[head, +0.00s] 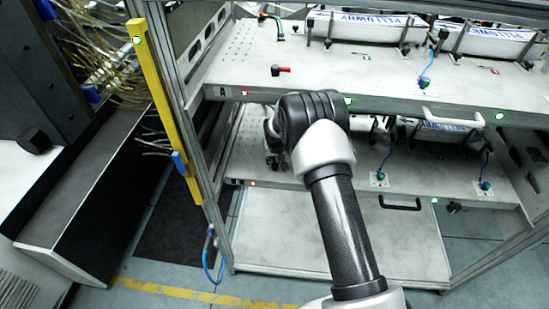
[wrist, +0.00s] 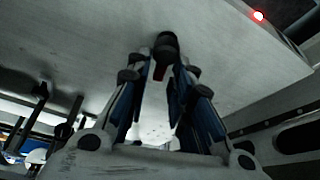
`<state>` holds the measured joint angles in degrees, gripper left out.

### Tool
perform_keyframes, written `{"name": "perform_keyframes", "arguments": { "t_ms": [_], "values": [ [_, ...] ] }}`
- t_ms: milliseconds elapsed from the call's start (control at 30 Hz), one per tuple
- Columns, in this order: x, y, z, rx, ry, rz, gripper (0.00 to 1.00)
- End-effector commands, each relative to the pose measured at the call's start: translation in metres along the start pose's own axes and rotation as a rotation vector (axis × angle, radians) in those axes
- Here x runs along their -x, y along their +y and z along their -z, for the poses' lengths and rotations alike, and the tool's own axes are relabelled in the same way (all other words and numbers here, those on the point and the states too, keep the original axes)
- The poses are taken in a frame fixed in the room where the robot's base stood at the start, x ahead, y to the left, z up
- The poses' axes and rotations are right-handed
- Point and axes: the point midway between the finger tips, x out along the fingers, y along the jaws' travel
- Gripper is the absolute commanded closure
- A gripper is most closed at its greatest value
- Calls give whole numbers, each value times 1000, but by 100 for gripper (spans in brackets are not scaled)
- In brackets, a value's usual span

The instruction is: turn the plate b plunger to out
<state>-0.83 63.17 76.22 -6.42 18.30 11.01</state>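In the head view my gripper (head: 272,160) is low over the left end of plate b, the lower plate (head: 330,172), and my wrist hides the plunger there.
The upper plate (head: 240,60) overhangs my gripper and carries its own red-handled plunger (head: 281,70). A yellow post (head: 163,100) stands left of the rack. Cartridges and a blue cable (head: 386,158) are to the right on the lower plate.

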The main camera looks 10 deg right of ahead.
Motion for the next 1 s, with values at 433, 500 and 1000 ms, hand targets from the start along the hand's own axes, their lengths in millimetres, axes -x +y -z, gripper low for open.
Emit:
{"name": "perform_keyframes", "arguments": {
  "t_ms": [433, 500, 1000],
  "values": [
    [0, 0, 0, 8, 0, 3, 100],
    [0, 0, 0, 20, 0, 8, 100],
    [-4, -5, -1, 306, 4, 128, 100]
  ]
}}
